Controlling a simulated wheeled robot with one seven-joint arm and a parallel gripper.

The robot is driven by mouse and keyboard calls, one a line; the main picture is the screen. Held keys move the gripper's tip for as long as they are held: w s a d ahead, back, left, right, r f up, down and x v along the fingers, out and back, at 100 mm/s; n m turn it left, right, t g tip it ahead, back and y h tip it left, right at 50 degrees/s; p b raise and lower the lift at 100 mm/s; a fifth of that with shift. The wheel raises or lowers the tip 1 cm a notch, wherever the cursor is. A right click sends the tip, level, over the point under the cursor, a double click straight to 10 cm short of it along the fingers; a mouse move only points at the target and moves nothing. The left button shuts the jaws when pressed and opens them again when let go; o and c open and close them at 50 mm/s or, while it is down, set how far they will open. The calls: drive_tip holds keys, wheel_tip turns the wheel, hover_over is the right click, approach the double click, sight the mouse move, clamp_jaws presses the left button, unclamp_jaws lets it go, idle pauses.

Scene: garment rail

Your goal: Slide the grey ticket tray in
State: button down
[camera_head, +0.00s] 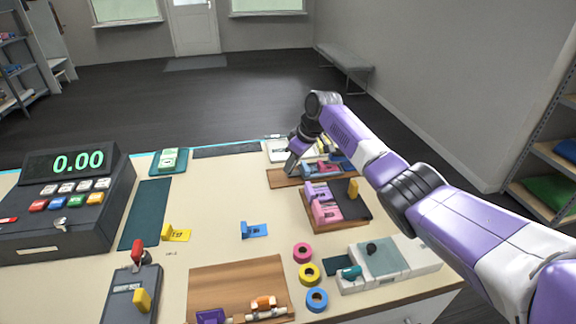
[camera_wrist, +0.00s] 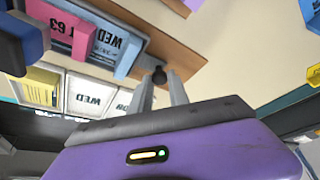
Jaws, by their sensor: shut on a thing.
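My gripper (camera_head: 291,170) is at the far right part of the counter, reaching down at the left end of a wooden board (camera_head: 283,181) with pink and blue ticket blocks. In the wrist view my gripper (camera_wrist: 160,88) has its two fingers closed around a small dark knob (camera_wrist: 158,75) beside the brown wooden strip (camera_wrist: 188,60). A pale grey tray (camera_head: 277,146) with cards lies just behind, partly hidden by my arm. I cannot tell how far any tray is in.
A second wooden board (camera_head: 313,213) with pink and purple blocks lies nearer. Coloured tape rings (camera_head: 309,271) and a white device (camera_head: 388,262) stand in front. The cash register (camera_head: 62,205) is on the left. The counter's middle is mostly clear around a blue holder (camera_head: 254,230).

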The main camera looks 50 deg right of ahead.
drive_tip(key=c, duration=1.3)
unclamp_jaws()
drive_tip(key=shift+s+d, duration=0.1)
drive_tip(key=shift+d, duration=0.1)
drive_tip(key=shift+r, duration=0.1)
drive_tip(key=b+v, duration=0.1)
drive_tip(key=v, duration=0.6)
drive_tip(key=shift+s+r, duration=0.15)
drive_tip(key=shift+r, duration=0.2)
